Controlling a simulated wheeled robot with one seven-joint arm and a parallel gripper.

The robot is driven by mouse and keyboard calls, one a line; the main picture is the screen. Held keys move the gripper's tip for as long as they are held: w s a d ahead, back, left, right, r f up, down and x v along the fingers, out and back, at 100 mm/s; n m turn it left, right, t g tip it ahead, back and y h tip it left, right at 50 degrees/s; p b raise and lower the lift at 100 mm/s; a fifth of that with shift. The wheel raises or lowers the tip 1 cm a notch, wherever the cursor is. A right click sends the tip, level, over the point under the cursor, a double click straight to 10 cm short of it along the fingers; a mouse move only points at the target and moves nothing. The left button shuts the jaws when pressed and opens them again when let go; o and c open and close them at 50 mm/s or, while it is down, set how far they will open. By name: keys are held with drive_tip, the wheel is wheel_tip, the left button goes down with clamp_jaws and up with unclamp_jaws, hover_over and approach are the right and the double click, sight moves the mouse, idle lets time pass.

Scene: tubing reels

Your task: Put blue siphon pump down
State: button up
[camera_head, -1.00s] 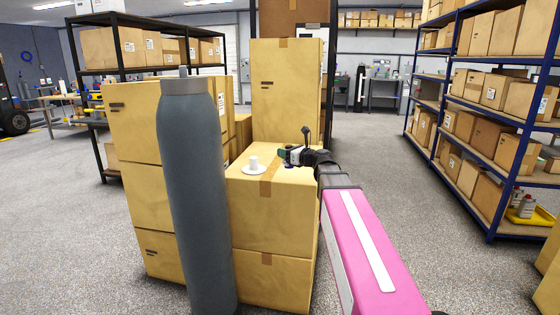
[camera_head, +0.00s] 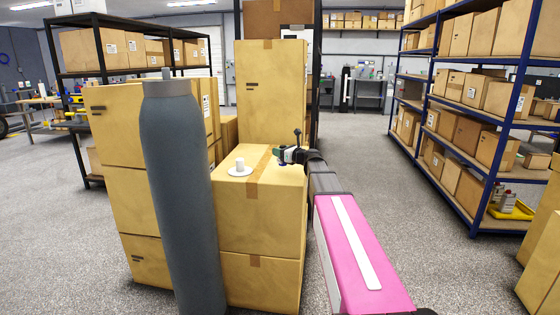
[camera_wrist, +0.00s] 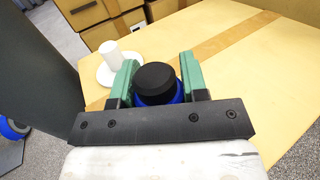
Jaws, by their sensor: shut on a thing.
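My gripper (camera_head: 285,156) reaches out over the top of a cardboard box (camera_head: 226,188) in the head view. In the wrist view its two green fingers (camera_wrist: 156,84) are shut on the blue siphon pump (camera_wrist: 153,99). The pump shows a round black top and a blue body below it, and seems upright. Its lower part is hidden behind the gripper, so I cannot tell whether it touches the box. In the head view the pump is too small to make out well.
A white disc with a peg (camera_head: 240,169) stands on the box, left of my gripper. A tall cardboard box (camera_head: 272,95) rises behind. A big grey cylinder (camera_head: 182,190) stands close on the left. A blue shelf rack (camera_head: 480,120) is at right, with open floor between.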

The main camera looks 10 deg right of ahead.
drive_tip(key=shift+w+f, duration=0.1)
drive_tip(key=shift+f, duration=1.95)
drive_tip(key=o, duration=1.1)
drive_tip(key=shift+f, duration=0.1)
drive_tip(key=shift+c, duration=0.2)
drive_tip(key=shift+d, duration=0.1)
drive_tip(key=v, duration=1.2)
